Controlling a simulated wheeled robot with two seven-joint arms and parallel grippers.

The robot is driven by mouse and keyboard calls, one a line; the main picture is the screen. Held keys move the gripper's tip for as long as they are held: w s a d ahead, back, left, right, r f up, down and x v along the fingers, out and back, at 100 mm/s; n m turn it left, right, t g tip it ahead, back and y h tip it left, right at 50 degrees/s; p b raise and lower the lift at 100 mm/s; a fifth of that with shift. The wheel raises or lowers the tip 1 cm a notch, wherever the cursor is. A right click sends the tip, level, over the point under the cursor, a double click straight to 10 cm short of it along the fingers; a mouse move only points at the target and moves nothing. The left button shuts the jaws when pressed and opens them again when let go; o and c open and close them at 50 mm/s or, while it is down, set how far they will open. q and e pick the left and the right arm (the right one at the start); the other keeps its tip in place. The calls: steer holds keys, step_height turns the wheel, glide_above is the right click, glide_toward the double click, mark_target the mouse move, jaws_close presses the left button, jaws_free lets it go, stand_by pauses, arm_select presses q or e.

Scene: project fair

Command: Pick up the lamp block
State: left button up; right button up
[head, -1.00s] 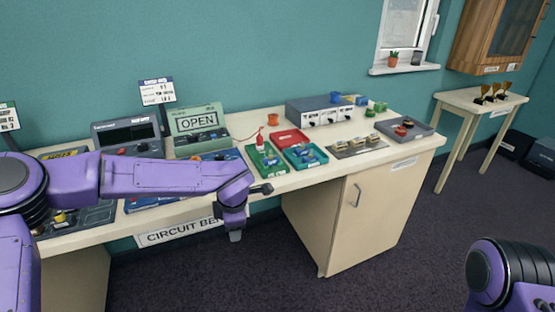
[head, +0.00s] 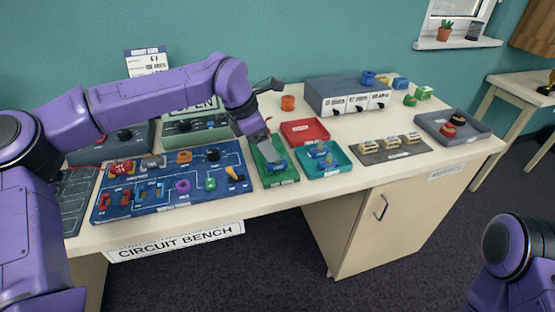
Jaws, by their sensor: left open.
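My left gripper (head: 267,154) points down over the green tray (head: 291,181) on the bench, open, its tips close to a small blue piece (head: 277,167) in that tray. I cannot tell whether they touch it. The gripper partly hides the tray. The teal tray (head: 343,168) beside it holds small blue pieces (head: 320,152). Three cream and yellow blocks (head: 391,141) stand on a dark mat (head: 398,153) further right. Which piece is the lamp block is too small to tell. My right gripper is out of view; only part of my right arm shows at lower right.
A blue circuit board (head: 210,200) with several parts lies left of the green tray. A red tray (head: 305,133) and a grey-blue instrument box (head: 345,96) stand behind. A grey tray (head: 478,131) with red pieces is at the right end. Bare bench top lies between them.

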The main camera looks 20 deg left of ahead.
arm_select(q)
steer(key=shift+d+f, duration=0.25)
steer(key=shift+f, duration=0.2)
steer(key=f, duration=0.1)
steer(key=w+f, duration=0.1)
steer(key=f, duration=0.1)
steer(key=w+d+f+p, duration=0.1)
steer(key=shift+w+f, duration=0.1)
steer(key=shift+f, duration=0.45)
steer(key=shift+d, duration=0.1)
steer(key=c, duration=1.1)
jaws_close()
